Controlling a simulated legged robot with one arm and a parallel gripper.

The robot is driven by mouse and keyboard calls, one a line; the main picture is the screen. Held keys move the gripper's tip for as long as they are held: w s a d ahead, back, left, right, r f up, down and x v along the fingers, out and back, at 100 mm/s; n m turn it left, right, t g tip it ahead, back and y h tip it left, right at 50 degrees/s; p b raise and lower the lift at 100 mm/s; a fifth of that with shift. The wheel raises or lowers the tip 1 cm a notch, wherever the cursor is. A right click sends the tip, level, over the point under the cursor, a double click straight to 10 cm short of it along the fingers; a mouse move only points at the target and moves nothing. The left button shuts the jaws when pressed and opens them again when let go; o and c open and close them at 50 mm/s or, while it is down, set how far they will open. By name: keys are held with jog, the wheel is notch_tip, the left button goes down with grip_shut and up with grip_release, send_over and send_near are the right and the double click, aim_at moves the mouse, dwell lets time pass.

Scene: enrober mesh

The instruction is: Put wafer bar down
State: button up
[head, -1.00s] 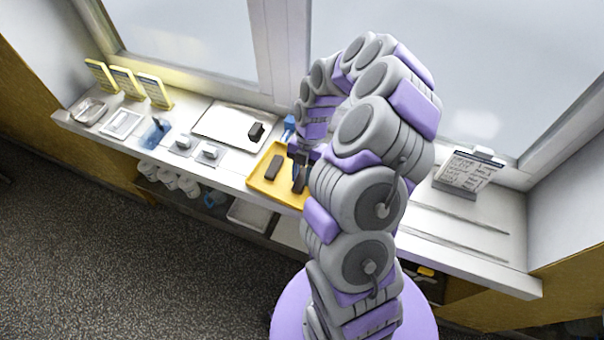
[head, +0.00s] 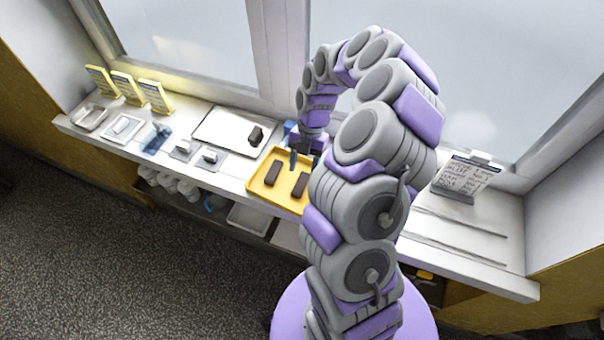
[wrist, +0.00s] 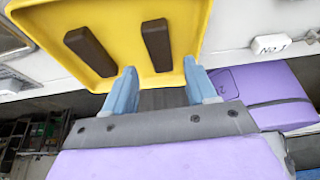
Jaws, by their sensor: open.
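Two dark brown wafer bars lie on the yellow tray (head: 257,186). The left bar (head: 272,173) and the right bar (head: 300,185) sit side by side with a gap between them. In the wrist view they show as the bar (wrist: 158,45) nearer the middle and the bar (wrist: 91,51) to its left, both on the yellow tray (wrist: 120,22). My gripper (wrist: 162,82) is open and empty, its blue fingers apart at the tray's edge. In the head view my gripper (head: 301,157) is above the tray's back right, partly hidden by my arm.
Small stands (head: 182,149), white trays (head: 122,127) and yellow signs (head: 155,95) fill the left. A lettered sign (head: 463,178) stands right; the counter there is mostly clear.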

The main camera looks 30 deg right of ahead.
jog(key=p+v, duration=0.1)
jog(key=v, duration=0.5)
jog(key=s+a+r+m+h, duration=0.1)
jog(key=s+a+r+m, duration=0.35)
jog(key=a+r, duration=0.25)
jog(key=s+a+r+m, duration=0.4)
jog(key=a+r+m, duration=0.1)
jog(key=a+r, duration=0.25)
jog(key=s+m+t+h, duration=0.1)
jog(key=s+m+h, duration=0.1)
jog(key=s+m, duration=1.4)
jog(key=shift+s+a+r, duration=0.35)
jog(key=shift+s, duration=1)
